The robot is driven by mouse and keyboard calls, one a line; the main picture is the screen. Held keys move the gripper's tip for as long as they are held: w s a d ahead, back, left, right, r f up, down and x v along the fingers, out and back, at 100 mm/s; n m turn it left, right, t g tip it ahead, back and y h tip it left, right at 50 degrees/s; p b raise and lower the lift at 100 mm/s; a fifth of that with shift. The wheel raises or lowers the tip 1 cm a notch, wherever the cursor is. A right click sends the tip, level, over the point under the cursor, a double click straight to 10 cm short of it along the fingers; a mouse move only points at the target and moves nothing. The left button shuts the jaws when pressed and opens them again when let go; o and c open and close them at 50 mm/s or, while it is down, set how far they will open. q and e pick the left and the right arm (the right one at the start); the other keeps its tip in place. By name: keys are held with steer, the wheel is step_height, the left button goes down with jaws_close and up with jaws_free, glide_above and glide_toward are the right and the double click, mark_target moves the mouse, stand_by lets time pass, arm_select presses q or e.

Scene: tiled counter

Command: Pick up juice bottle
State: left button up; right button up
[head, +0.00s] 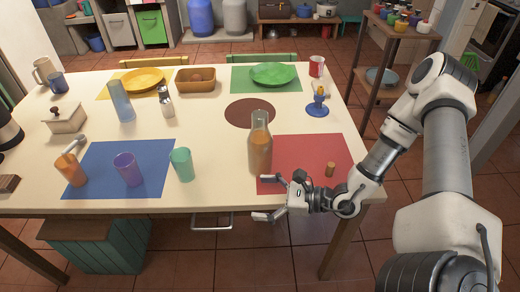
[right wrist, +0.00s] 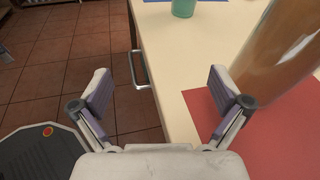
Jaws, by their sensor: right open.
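The juice bottle (head: 260,152) is clear glass, part filled with orange-brown juice. It stands upright at the left edge of the red mat, near the table's front. It also shows large at the upper right of the right wrist view (right wrist: 275,55). My right gripper (head: 264,198) is open and empty at the table's front edge, just in front of the bottle and apart from it. In the right wrist view the open jaws (right wrist: 160,92) point past the table edge, with the bottle beyond the right finger. My left gripper is not in view.
A small brown cylinder (head: 330,169) stands on the red mat (head: 305,150). A teal cup (head: 182,164) is left of the bottle, with a purple cup (head: 128,169) on the blue mat further left. A brown round mat (head: 240,109) lies behind. A drawer handle (right wrist: 139,70) sticks out below the table edge.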

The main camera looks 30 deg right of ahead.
mark_target(271, 157)
steer(key=w+d+r+m+t+h, duration=0.1)
steer(key=d+m, duration=0.1)
steer(key=d, duration=0.1)
steer(key=w+d+r+m+t+h, duration=0.1)
steer(key=d+m+t, duration=0.1)
steer(key=d, duration=0.1)
steer(key=w+d+r+m+t+h, duration=0.1)
steer(key=d+t+h, duration=0.1)
steer(key=d, duration=0.1)
steer(key=shift+d+r+m, duration=0.15)
steer(key=shift+r+m, duration=0.15)
steer(key=shift+m, duration=0.1)
steer(key=shift+w+d+r+t+b, duration=0.1)
steer(key=shift+w+r+t+b, duration=0.2)
steer(key=shift+b, duration=0.15)
steer(key=b+x, duration=0.2)
steer(key=x, duration=0.1)
steer(key=shift+f, duration=0.35)
steer(key=b+x, duration=0.2)
steer(key=x, duration=0.2)
steer(key=shift+w, duration=0.2)
steer(key=shift+s, duration=0.1)
steer(key=shift+c, duration=0.7)
steer(key=c, duration=1.7)
